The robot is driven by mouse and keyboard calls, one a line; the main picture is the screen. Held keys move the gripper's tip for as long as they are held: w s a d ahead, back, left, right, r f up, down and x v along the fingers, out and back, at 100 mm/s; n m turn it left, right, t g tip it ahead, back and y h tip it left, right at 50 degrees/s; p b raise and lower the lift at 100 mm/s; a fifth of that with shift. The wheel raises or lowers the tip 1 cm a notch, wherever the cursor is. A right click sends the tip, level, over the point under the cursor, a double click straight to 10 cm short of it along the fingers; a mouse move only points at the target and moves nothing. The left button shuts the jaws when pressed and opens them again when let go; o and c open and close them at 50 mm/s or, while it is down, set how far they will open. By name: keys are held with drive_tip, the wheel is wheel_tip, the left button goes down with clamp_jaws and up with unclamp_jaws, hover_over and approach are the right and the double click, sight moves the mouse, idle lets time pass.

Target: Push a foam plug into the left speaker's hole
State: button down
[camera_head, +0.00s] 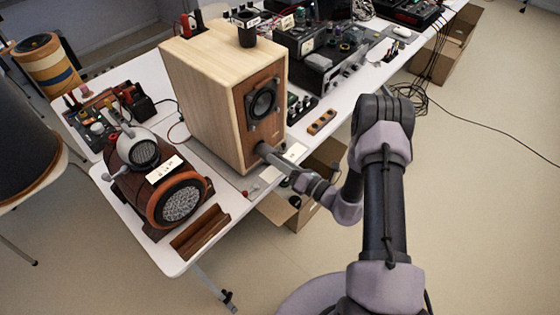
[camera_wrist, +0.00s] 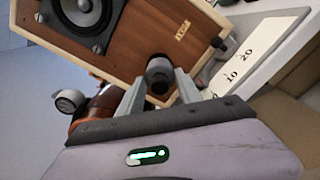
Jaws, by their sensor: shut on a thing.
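The wooden box speaker (camera_head: 205,95) stands upright on the white table, with a dark round driver on its front panel; the panel also fills much of the wrist view (camera_wrist: 135,45). My gripper (camera_head: 266,151) reaches the lower part of this panel. In the wrist view its two fingers (camera_wrist: 160,88) are shut on a dark grey foam plug (camera_wrist: 158,70). The plug is at or just before the panel, below the driver.
A brown round-grilled device (camera_head: 160,190) and a wooden tray (camera_head: 200,232) lie left of the gripper. A numbered white card (camera_wrist: 250,55) lies to the right. An open cardboard box (camera_head: 300,205) is below the table edge. Electronic equipment (camera_head: 320,60) crowds the table behind.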

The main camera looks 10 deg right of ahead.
drive_tip(key=shift+x, duration=2.45)
idle(0.4)
drive_tip(key=c, duration=0.7)
unclamp_jaws()
